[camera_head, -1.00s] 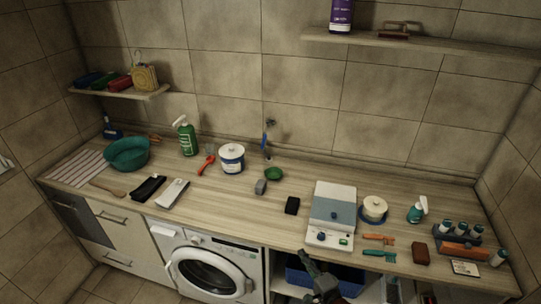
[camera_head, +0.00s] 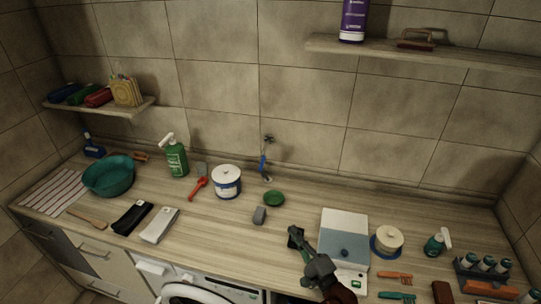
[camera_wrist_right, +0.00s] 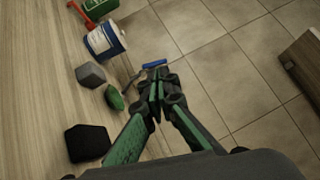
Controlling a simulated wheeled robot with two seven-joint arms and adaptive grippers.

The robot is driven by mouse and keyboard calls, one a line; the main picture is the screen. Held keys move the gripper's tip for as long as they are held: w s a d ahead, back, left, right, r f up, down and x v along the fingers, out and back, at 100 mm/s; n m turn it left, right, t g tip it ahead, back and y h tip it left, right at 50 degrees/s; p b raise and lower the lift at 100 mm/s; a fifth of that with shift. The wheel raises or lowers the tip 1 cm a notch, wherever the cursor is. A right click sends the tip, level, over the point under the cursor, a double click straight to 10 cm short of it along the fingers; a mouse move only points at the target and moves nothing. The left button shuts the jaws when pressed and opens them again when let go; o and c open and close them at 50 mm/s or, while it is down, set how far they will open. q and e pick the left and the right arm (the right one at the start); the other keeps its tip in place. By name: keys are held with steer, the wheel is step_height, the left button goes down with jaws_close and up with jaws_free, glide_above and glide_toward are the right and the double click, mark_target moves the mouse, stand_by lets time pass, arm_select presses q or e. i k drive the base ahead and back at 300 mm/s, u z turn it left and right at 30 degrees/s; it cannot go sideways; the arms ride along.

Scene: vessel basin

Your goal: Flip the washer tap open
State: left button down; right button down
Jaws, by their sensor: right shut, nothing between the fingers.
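The washer tap (camera_head: 264,162) is a small metal wall tap with a blue lever, on the tiled wall above the back of the counter. In the head view the blue lever hangs down. My right gripper (camera_head: 298,237) is shut and empty over the front part of the counter, well short of the tap and lower right of it in the picture. In the right wrist view, its closed fingertips (camera_wrist_right: 156,84) point toward the tap's blue lever (camera_wrist_right: 153,64), which shows just beyond them. The fingers partly hide the tap there. My left gripper is not in view.
A black block (camera_wrist_right: 87,142) lies near my right gripper. A white tub (camera_head: 226,182) stands left of the tap. A wall shelf (camera_head: 455,58) is upper right.

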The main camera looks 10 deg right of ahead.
mark_target(260, 168)
steer(key=i, duration=0.85)
steer(key=u, duration=0.05)
